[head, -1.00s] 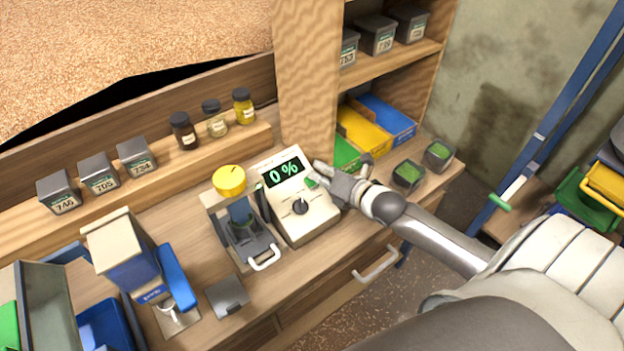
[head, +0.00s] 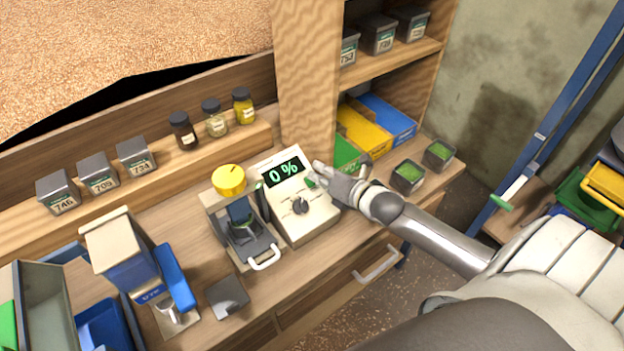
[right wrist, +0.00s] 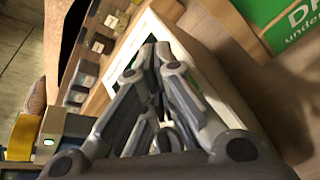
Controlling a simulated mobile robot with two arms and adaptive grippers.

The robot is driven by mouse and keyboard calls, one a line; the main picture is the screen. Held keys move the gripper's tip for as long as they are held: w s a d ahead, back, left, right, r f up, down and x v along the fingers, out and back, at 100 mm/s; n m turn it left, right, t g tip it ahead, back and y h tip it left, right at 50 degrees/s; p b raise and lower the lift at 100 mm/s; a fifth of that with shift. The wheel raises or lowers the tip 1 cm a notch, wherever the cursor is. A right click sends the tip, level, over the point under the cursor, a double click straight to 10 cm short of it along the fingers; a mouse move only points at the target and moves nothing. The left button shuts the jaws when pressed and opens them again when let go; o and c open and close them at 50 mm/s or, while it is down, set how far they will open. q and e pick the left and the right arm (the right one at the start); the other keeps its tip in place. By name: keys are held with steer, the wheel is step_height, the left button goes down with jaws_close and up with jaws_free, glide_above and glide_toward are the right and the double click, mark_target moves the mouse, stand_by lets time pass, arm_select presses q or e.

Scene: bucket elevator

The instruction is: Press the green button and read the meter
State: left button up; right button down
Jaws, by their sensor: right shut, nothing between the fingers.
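The white meter (head: 318,217) stands on the wooden bench. Its dark screen (head: 283,170) reads "0 %" in green. A black knob (head: 301,206) sits on its sloped front. The green button (head: 311,183) is on the right side of the front, just below the screen. My right gripper (head: 318,168) is shut and empty, with its fingertips at the meter's upper right edge, close to the green button. I cannot tell whether they touch it. In the right wrist view the closed fingers (right wrist: 153,52) cover much of the white meter. My left gripper is not in view.
Two small boxes with green contents (head: 408,176) sit to the right, near my right arm. Jars (head: 215,120) and labelled grey boxes (head: 98,172) line the back ledge. A blue-and-white machine (head: 125,255) stands at left.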

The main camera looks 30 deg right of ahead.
steer(key=shift+w+f+b, duration=0.25)
steer(key=shift+f+b, duration=0.2)
steer(key=shift+f, duration=0.05)
stand_by(0.5)
steer(key=shift+r, duration=0.1)
steer(key=shift+s+r+p, duration=0.45)
steer(key=shift+r+p, duration=0.3)
steer(key=shift+p, duration=0.35)
steer(key=r+p, duration=0.1)
steer(key=s+r+p, duration=0.1)
steer(key=r+p, duration=0.1)
steer(key=s+r+p, duration=0.1)
steer(key=p, duration=0.1)
steer(key=shift+s+d+r, duration=0.1)
steer(key=shift+r, duration=0.15)
stand_by(0.5)
